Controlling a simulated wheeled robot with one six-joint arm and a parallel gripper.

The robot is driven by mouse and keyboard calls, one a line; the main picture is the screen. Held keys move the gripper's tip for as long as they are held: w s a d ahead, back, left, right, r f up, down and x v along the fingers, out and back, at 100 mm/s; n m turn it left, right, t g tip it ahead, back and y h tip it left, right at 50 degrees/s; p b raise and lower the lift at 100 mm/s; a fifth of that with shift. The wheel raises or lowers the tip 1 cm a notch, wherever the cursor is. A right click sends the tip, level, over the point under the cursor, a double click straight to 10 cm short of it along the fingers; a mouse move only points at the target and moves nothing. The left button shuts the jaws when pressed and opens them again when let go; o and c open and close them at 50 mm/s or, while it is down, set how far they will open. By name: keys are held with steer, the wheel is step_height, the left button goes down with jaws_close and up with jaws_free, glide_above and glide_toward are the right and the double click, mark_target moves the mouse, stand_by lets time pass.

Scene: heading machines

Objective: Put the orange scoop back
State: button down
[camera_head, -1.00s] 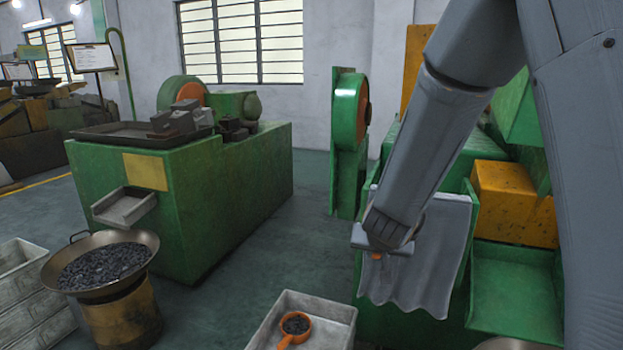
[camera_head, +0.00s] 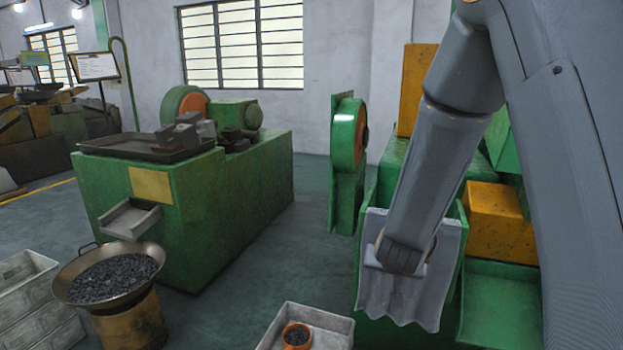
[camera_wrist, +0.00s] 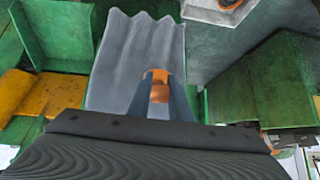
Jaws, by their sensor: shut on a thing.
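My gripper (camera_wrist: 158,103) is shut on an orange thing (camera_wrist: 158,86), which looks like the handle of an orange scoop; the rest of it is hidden. In the head view, my gripper (camera_head: 398,262) is in front of a grey wavy sheet (camera_head: 392,300) on a green machine, and the held thing is hidden behind the arm's end. An orange round scoop (camera_head: 296,336) holding dark pieces sits in a pale crate (camera_head: 335,328) on the floor, left of my gripper. It also shows at the top edge of the wrist view (camera_wrist: 227,3).
A wide pan (camera_head: 70,291) of dark pieces stands on a yellowish drum at left, beside stacked pale crates (camera_head: 25,295). A green machine (camera_head: 190,220) stands behind. A green chute (camera_head: 500,300) is at right. Floor between the machines is clear.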

steer(key=s+f+n+y+b, duration=0.1)
steer(key=s+f, duration=0.3)
steer(key=f, duration=0.5)
steer(key=s+f+n+y+b, duration=0.1)
steer(key=s+f+n+b, duration=0.1)
steer(key=f, duration=0.8)
steer(key=shift+s+a+f+b, duration=0.25)
steer(key=shift+s+a+b, duration=0.15)
steer(key=shift+s, duration=0.45)
